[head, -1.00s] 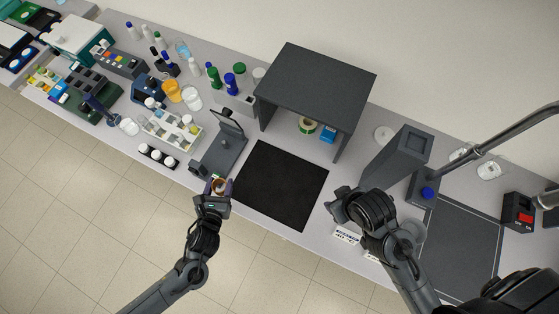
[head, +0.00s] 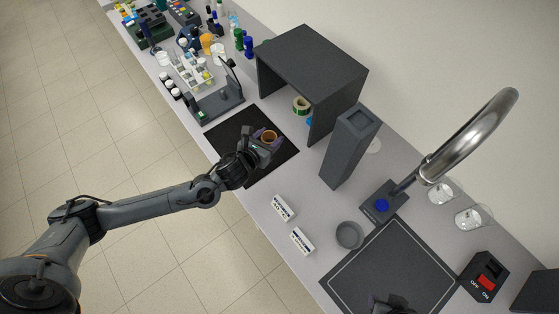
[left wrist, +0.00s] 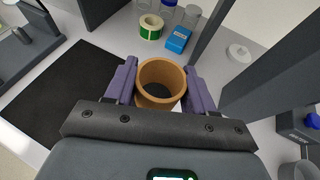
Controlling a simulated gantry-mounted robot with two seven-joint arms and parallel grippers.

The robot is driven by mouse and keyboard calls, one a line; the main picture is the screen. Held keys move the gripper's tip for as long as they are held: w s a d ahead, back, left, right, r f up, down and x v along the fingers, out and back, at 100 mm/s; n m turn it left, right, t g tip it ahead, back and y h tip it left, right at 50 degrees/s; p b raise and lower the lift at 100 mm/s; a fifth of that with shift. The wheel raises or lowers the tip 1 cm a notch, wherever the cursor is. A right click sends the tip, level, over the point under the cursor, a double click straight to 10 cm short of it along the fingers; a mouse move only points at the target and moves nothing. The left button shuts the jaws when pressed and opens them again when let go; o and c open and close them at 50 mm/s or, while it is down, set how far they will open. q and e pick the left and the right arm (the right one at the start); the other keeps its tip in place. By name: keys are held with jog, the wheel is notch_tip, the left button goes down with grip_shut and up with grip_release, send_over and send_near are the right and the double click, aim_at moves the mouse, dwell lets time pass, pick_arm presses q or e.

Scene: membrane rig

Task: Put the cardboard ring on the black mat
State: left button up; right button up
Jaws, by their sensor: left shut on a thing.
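The cardboard ring (head: 268,136) is brown, short and open-topped. My left gripper (head: 266,138) is shut on it, and the left wrist view shows the ring (left wrist: 161,77) between the two purple fingers. The black mat (head: 228,132) lies flat on the bench, and the ring appears over its right part in the head view. In the left wrist view the mat (left wrist: 65,90) lies to the left of the ring. How far the ring is above the surface is hard to tell. A dark part at the bottom edge of the head view may be my right gripper (head: 390,304); its fingers are not clear.
A dark grey shelf (head: 310,62) stands behind the mat, with a green-and-white tape roll (head: 301,105) under it. A tall grey block (head: 348,148) stands to the right. A grey scale-like device (head: 215,104) is at the left. Two white labels (head: 283,208) lie near the front edge.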

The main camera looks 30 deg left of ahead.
pick_arm(q)
jog(key=w+a+f, duration=0.1)
jog(key=a+f, duration=0.1)
jog(key=a, duration=0.1)
jog(key=w+a+f, duration=0.2)
jog(key=a+f, duration=0.1)
jog(key=a, duration=0.1)
jog(key=w+a+f, duration=0.1)
jog(key=a+f, duration=0.2)
jog(key=shift+w+a+f+b, duration=0.15)
jog(key=shift+a+f+b, duration=0.05)
jog(key=shift+a+b, duration=0.15)
jog(key=shift+w+a+f, duration=0.1)
jog(key=shift+a+f, duration=0.2)
jog(key=shift+f, duration=1.95)
pick_arm(e)
jog(key=shift+s+d+f, duration=0.55)
jog(key=shift+d+f, duration=0.05)
jog(key=shift+d, duration=0.2)
pick_arm(q)
jog(key=shift+f, duration=0.1)
pick_arm(e)
jog(key=shift+f, duration=0.1)
